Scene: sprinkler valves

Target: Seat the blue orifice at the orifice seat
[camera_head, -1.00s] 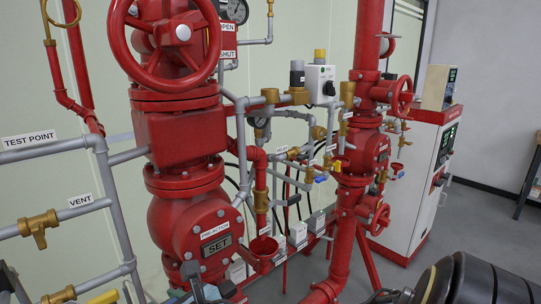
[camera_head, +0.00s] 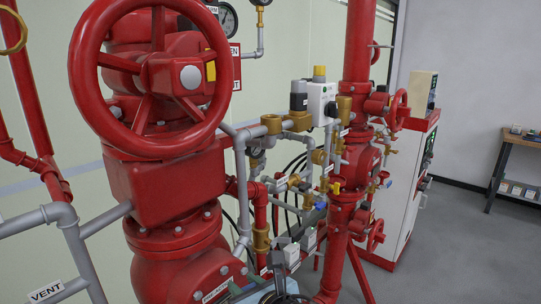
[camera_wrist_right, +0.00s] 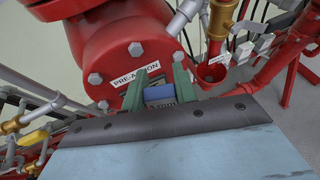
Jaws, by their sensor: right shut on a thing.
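My right gripper (camera_wrist_right: 162,88) shows in the right wrist view with its two green fingers shut on the blue orifice (camera_wrist_right: 158,93). The orifice is a small blue piece with a grey marked part below it. They are in front of the red valve body with the PRE-ACTION label (camera_wrist_right: 135,72); I cannot tell whether they touch it. In the head view my right gripper is at the bottom edge, partly cut off, and the orifice cannot be made out there. I cannot pick out the orifice seat with certainty. My left gripper is not in view.
A large red handwheel (camera_head: 150,75) and red valve body (camera_head: 165,190) fill the left. Grey and brass pipework (camera_head: 272,125) crowds the middle. A red drain cup (camera_wrist_right: 212,72) is right of the fingers. A white cabinet (camera_head: 405,190) and workbench (camera_head: 503,165) stand right, with clear floor between.

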